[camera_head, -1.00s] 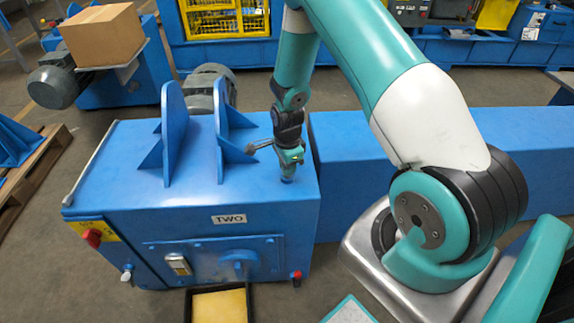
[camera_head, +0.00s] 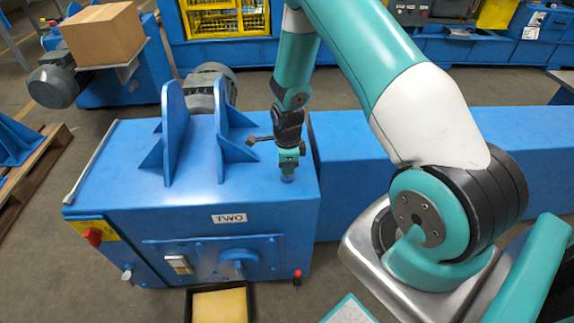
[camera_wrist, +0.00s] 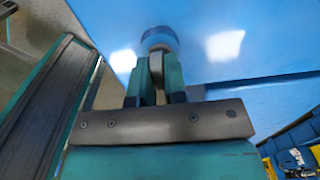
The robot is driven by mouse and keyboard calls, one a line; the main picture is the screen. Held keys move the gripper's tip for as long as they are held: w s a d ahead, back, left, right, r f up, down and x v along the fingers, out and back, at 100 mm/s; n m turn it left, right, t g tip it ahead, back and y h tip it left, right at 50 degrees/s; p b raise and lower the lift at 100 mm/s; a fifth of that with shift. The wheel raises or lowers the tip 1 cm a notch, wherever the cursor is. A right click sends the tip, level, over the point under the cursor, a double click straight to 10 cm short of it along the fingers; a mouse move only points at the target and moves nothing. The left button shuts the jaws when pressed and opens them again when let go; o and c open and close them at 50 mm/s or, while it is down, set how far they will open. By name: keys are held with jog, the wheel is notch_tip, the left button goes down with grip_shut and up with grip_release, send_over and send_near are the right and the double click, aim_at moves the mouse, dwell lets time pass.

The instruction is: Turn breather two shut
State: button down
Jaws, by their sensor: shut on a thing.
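The blue machine (camera_head: 130,180) carries a plate marked TWO (camera_head: 229,218) on its front. Breather two (camera_head: 288,178) is a small blue round fitting on its top, near the right end. My gripper (camera_head: 289,163) points down at it from above. In the wrist view the blue round cap of breather two (camera_wrist: 160,38) lies just beyond the fingertips. My gripper (camera_wrist: 157,82) is shut on a narrow grey part of the fitting between its two teal fingers. The fingers hide part of the breather, and I cannot tell its turned position.
Two upright blue brackets (camera_head: 173,130) stand on the machine top, left of my gripper. A grey motor (camera_head: 213,82) is behind them. A long blue housing (camera_head: 350,165) is to the right. A yellow-filled tray (camera_head: 220,305) lies on the floor in front.

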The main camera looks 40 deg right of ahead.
jog(key=shift+w+r, duration=0.15)
jog(key=shift+w, duration=0.2)
jog(key=c, duration=1.2)
grip_release()
jog(key=shift+o, duration=0.2)
jog(key=shift+s, duration=0.15)
notch_tip(320, 180, up, 17)
jog(key=shift+r, duration=0.15)
